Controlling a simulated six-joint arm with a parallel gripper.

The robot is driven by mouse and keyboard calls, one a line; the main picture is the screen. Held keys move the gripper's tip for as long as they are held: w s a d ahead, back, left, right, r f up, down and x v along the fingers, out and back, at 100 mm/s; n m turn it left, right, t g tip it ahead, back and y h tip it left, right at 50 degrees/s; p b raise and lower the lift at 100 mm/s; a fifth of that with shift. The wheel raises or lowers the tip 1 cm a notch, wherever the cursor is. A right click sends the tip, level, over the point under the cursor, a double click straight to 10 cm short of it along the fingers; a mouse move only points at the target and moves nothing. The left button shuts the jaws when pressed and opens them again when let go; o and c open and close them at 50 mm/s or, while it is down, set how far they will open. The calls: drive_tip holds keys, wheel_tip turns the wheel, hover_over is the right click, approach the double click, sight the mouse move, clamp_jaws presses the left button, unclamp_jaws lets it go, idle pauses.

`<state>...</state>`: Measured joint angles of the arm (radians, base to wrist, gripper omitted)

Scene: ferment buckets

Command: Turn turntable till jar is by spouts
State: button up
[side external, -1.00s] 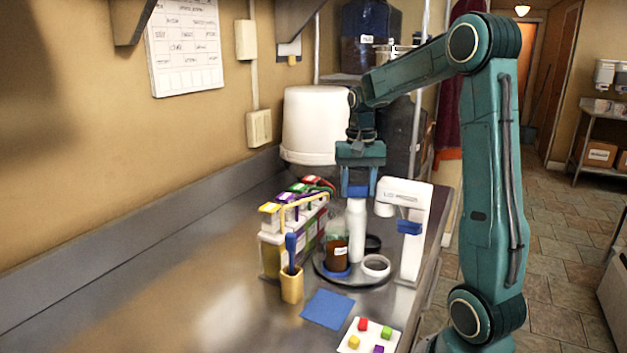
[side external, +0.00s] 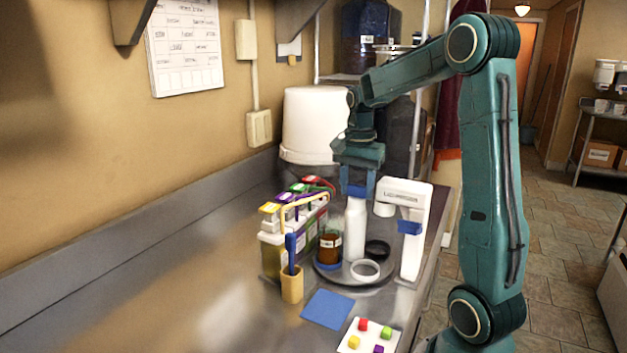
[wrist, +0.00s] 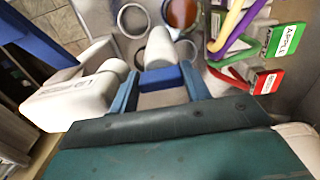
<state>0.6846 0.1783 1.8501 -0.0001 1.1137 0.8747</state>
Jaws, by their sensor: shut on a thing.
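The turntable (side external: 347,279) is a dark round disc on the steel counter. On it stand a jar of amber liquid (side external: 330,249) with a white label, at the left, a white ring (side external: 365,270) at the front and a black ring (side external: 377,250) at the right. The jar also shows at the top of the wrist view (wrist: 181,13). My gripper (side external: 358,188) is shut on the blue top of a white bottle-shaped post (side external: 355,230) rising from the turntable. The spouts (side external: 300,203), with coloured labelled tops, stand in a row left of and behind the jar.
A white stand with an overhanging head (side external: 414,225) is close on the right of the turntable. A yellow cup with a blue tool (side external: 291,284), a blue square (side external: 327,309) and a white tray with coloured cubes (side external: 370,337) are in front. The counter's left is clear.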

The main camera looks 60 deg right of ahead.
drive_tip(key=shift+w+m, duration=0.1)
drive_tip(key=shift+m, duration=2.1)
drive_tip(key=shift+w+d+m, duration=0.1)
drive_tip(key=shift+m, duration=2.3)
drive_tip(key=o, duration=1.4)
drive_tip(key=shift+r, duration=0.1)
wheel_tip(320, 180, up, 14)
drive_tip(key=shift+f, duration=0.15)
